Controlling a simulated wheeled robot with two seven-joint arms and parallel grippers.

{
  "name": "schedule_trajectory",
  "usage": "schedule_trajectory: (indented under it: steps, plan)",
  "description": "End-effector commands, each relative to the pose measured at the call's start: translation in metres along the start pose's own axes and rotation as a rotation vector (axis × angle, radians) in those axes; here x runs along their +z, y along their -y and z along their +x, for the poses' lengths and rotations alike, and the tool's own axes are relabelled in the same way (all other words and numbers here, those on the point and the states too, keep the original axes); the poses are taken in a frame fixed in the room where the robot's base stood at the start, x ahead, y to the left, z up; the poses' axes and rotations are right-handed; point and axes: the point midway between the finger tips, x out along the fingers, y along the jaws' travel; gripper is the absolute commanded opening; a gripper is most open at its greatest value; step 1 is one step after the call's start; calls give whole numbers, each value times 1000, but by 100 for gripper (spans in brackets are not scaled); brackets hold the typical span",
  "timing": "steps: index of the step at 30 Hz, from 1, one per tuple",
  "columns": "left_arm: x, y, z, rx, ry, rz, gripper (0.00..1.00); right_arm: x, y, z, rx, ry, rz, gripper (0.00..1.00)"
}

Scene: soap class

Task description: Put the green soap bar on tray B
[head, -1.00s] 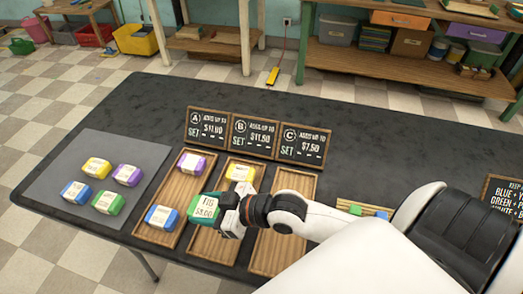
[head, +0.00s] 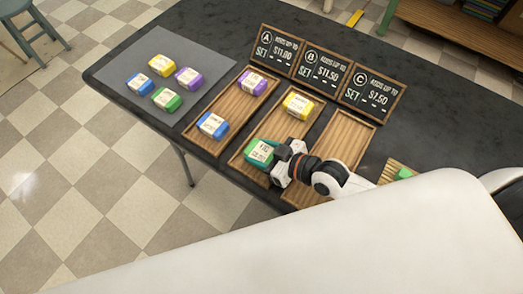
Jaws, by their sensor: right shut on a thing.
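A green soap bar (head: 260,152) with a white label is held in my right gripper (head: 276,160), which is shut on it. The bar is over the near part of tray B (head: 282,126), the middle wooden tray behind which sign B (head: 322,68) stands. I cannot tell whether the bar touches the tray. A yellow bar (head: 298,105) lies at the far end of tray B. Another green bar (head: 166,100) lies on the grey mat (head: 205,78). My left gripper is not in view.
Tray A (head: 232,101), on the left, holds a purple bar (head: 252,83) and a blue bar (head: 212,125). Tray C (head: 341,139), on the right, looks empty where visible. The mat also holds yellow (head: 161,65), purple (head: 188,79) and blue (head: 139,84) bars.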

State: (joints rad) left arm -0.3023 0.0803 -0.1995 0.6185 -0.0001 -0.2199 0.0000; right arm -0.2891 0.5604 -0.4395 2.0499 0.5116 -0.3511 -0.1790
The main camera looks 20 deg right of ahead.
Motion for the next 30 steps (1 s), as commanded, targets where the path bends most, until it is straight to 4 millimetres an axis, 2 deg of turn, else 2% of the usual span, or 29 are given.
schedule_trajectory:
  steps: [6, 7, 11, 22, 26, 30]
  plan:
    - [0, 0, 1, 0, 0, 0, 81, -2, 0, 1, 0, 1, -1, 24]
    - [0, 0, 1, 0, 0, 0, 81, -2, 0, 1, 0, 0, -1, 51]
    - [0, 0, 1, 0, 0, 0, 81, -2, 0, 1, 0, 1, -1, 72]
    - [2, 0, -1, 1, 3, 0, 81, 1, 0, -3, 0, -1, 0, 72]
    - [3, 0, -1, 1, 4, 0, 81, 0, 0, -22, 0, -2, -2, 72]
    - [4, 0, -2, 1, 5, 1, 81, -1, -1, -54, 2, -5, -2, 72]
